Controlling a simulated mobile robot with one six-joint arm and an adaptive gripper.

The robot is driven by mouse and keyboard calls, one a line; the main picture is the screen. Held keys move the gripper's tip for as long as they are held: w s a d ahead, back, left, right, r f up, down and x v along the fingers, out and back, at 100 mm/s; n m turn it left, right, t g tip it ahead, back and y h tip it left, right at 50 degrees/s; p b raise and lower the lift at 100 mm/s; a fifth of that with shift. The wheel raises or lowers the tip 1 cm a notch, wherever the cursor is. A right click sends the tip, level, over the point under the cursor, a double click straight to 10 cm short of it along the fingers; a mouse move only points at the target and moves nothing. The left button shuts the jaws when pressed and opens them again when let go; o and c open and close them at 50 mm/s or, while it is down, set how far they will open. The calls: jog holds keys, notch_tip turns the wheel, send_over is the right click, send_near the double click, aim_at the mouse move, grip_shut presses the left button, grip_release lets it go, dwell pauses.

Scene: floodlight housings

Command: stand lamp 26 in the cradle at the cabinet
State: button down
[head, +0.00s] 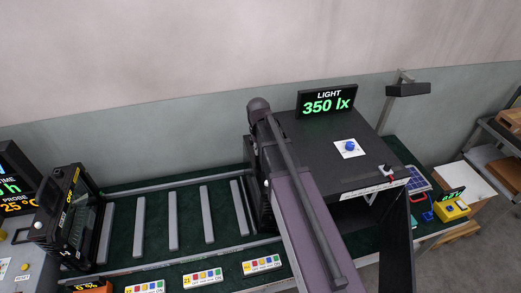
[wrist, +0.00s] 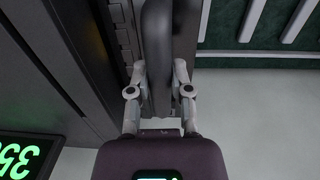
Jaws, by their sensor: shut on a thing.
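My gripper (wrist: 158,75) is shut on a dark bar-like part (wrist: 157,45) of a black ribbed thing, probably a lamp. Its number does not show. In the wrist view this thing runs up out of the frame, with the cabinet's dark wall (wrist: 55,75) on the left. In the head view the black cabinet (head: 312,140) stands right of centre. My arm crosses in front of it and hides the gripper. Dark ribbed parts (head: 262,200) show beside the cabinet's left side. I cannot make out the cradle.
Another black lamp with a yellow label (head: 72,180) stands at the left. Between it and the cabinet are grey bars (head: 173,220) on green matting. A light display (head: 326,102) reading 350 lx and a blue knob (head: 350,146) are on the cabinet top. Small labelled panels (head: 202,277) line the front.

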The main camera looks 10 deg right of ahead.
jog(key=shift+s+d, duration=0.1)
jog(key=shift+c, duration=2.3)
grip_release()
jog(key=shift+f, duration=0.1)
